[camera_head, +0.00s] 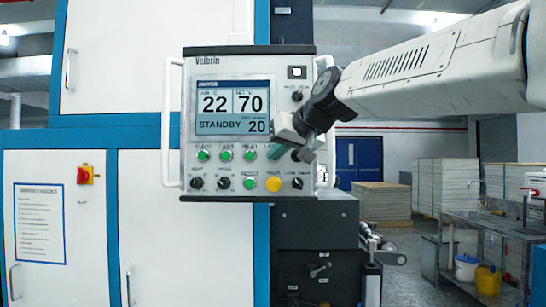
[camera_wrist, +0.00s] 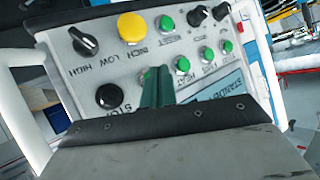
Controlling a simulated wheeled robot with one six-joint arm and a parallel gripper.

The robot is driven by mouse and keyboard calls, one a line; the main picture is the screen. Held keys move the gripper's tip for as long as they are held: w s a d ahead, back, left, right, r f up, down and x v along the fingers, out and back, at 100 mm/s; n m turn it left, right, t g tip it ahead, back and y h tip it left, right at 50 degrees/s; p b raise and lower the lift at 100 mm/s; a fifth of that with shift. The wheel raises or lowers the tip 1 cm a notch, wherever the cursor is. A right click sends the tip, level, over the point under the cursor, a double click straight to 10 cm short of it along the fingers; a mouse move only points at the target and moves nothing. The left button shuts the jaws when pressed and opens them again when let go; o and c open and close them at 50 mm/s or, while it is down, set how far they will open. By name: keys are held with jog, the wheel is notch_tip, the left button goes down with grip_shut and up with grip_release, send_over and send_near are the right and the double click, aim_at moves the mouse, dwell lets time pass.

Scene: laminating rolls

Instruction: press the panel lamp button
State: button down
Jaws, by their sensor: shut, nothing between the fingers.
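The control panel (camera_head: 183,108) is upright, with a screen, several buttons and knobs. Its labels are too small for me to tell which control is the panel lamp button. Green buttons (camera_head: 227,155) sit in a row under the screen, with another green button (camera_head: 249,184) beside a yellow button (camera_head: 273,184) below. My gripper (camera_head: 275,152) is in front of the panel's lower right, its teal fingers shut and empty. In the wrist view my gripper (camera_wrist: 157,72) is between the black STOP button (camera_wrist: 108,96) and a green button (camera_wrist: 182,64); contact cannot be told.
A black-framed square switch (camera_head: 297,72) sits at the panel's top right. White handles (camera_head: 173,122) flank the panel. A red and yellow switch (camera_head: 84,175) is on the white cabinet at left. Stacked boards (camera_head: 381,200) and a workbench (camera_head: 480,235) stand at right.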

jog(key=shift+w, duration=0.6)
dwell(0.7)
jog(key=shift+s, duration=0.8)
jog(key=shift+s+a, duration=0.1)
jog(key=shift+s, duration=2.45)
jog(key=shift+f, duration=0.1)
jog(key=s+d+f+g+h, duration=0.2)
jog(key=s+f+g, duration=0.15)
jog(key=f, duration=0.65)
jog(key=s+d+f+m+g+h, duration=0.2)
jog(key=s+d+f, duration=0.9)
jog(key=s, duration=0.3)
jog(key=s+d+f+m+g+h, duration=0.2)
jog(key=s+d+f+g+h, duration=0.1)
jog(key=s+d+f, duration=0.8)
jog(key=s+f, duration=0.2)
jog(key=s, duration=0.2)
jog(key=shift+s+d+f, duration=0.15)
